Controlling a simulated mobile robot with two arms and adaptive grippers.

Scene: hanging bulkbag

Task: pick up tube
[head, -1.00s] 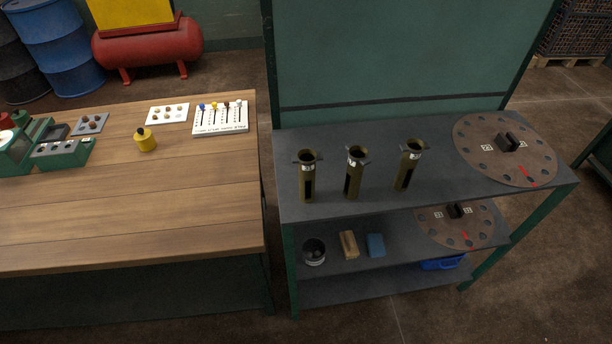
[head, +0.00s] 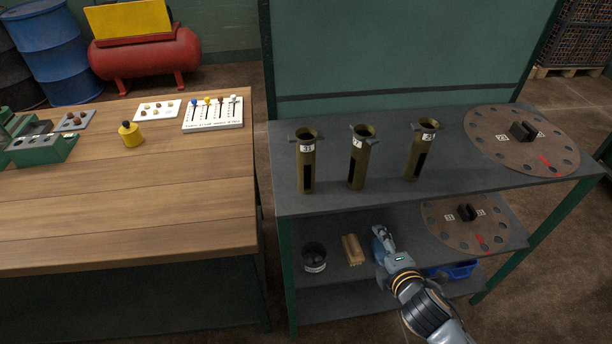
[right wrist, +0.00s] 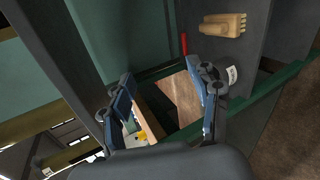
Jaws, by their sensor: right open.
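Three olive-brown tubes stand upright in a row on the grey top shelf: the left tube (head: 306,165), the middle tube (head: 358,160) and the right tube (head: 421,150). Each has a white label near its rim and a dark slot in its side. My right gripper (head: 380,236) is below and in front of them, near the lower shelf's front, apart from the tubes. In the right wrist view its two blue-grey fingers (right wrist: 165,108) are spread with nothing held between them. My left gripper is out of view.
Round perforated discs lie on the top shelf (head: 490,125) and lower shelf (head: 440,222). A wooden workbench (head: 150,210) stands left. The top shelf's front edge lies between gripper and tubes.

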